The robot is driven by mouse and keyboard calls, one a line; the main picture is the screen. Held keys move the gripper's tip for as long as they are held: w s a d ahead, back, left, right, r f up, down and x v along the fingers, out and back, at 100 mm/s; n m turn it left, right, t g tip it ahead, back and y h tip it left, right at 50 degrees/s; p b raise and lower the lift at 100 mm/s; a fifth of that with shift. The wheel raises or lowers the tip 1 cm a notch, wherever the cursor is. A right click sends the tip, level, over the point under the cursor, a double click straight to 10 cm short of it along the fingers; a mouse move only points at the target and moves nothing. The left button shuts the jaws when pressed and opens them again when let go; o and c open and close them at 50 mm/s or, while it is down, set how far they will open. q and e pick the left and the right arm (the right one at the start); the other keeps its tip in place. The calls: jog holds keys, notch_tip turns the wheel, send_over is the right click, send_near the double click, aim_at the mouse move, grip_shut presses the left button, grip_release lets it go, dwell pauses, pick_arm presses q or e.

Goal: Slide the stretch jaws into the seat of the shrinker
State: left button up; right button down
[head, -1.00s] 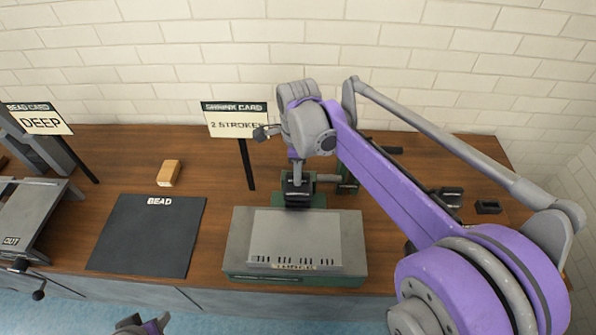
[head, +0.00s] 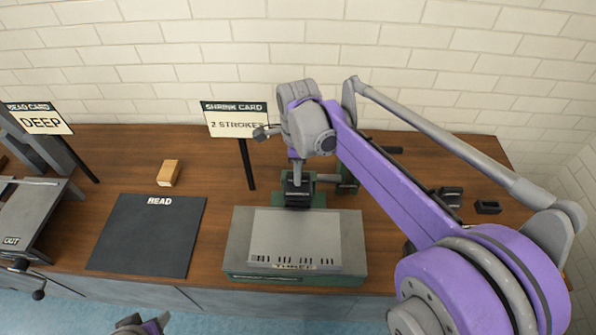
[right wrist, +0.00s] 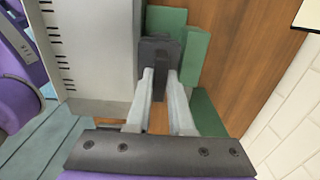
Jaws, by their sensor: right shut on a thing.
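The green shrinker (head: 319,200) stands at the back middle of the bench, partly hidden behind my right arm. My right gripper (head: 297,184) points down over it. It is shut on a dark block, the stretch jaws (head: 297,199). In the right wrist view, the fingertips (right wrist: 161,76) close on the near side of the dark jaws (right wrist: 160,52), which lie between green parts of the shrinker (right wrist: 195,62). I cannot tell how deep the jaws sit in the seat. A grey and purple part of my left arm shows at the bottom edge; its gripper is out of sight.
A grey marked box (head: 240,248) stands just in front of the shrinker. A card on a post (head: 235,120) stands to its left. A dark mat (head: 145,240) and wooden block (head: 169,173) lie further left. Small dark blocks (head: 488,207) lie at right.

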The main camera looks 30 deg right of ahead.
jog(key=shift+f+b, duration=1)
jog(key=shift+f, duration=0.8)
jog(key=c, duration=0.7)
grip_release()
notch_tip(320, 180, up, 11)
jog(key=shift+f+p, duration=0.1)
jog(key=shift+p, duration=0.3)
dwell(0.5)
